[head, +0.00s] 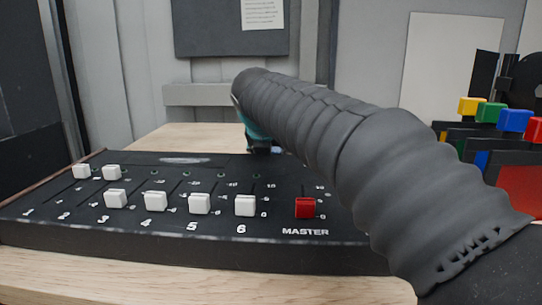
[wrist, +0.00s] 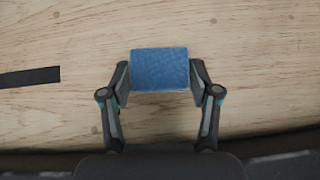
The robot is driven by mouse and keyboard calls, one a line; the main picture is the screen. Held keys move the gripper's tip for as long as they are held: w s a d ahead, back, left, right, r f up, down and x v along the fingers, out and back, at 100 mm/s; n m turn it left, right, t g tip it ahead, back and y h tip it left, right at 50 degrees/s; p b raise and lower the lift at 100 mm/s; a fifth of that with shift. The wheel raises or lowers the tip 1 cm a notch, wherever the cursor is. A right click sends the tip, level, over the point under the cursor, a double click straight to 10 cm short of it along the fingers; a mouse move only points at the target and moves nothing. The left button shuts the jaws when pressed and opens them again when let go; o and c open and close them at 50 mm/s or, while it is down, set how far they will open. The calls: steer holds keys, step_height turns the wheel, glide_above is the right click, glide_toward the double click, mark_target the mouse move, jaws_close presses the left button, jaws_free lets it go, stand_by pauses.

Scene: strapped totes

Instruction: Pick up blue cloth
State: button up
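The blue cloth (wrist: 160,69) is a neat, folded-looking rectangle at the upper middle of the wrist view, over a pale wooden surface. My gripper (wrist: 160,84) has one finger against its left edge and one against its right edge, with no clear gap on either side. The cloth fills the space between the fingers and reaches a little past their tips. In the head view my gripper (head: 261,147) is low behind the black fader panel, mostly hidden by my arm. Only a small bluish patch shows beside it. I cannot tell whether the cloth is clear of the surface.
The black fader panel (head: 140,225) with white knobs and a red master knob (head: 305,208) lies across the front of the wooden table (head: 195,137). Dark items with coloured caps (head: 490,112) stand at the right. A black strip (wrist: 30,77) lies left of the cloth.

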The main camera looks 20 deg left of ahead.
stand_by(0.4)
steer(key=shift+r, duration=0.65)
step_height(320, 180, up, 3)
steer(key=shift+f, duration=0.1)
steer(key=w+d+r, duration=0.1)
steer(key=d+r, duration=0.1)
steer(key=d, duration=0.1)
steer(key=w+d+r, duration=0.2)
steer(key=d, duration=0.2)
steer(key=w+d+r, duration=0.2)
steer(key=d, duration=0.1)
steer(key=shift+w+d+r, duration=0.2)
steer(key=shift+w+r, duration=0.05)
steer(key=shift+r, duration=0.15)
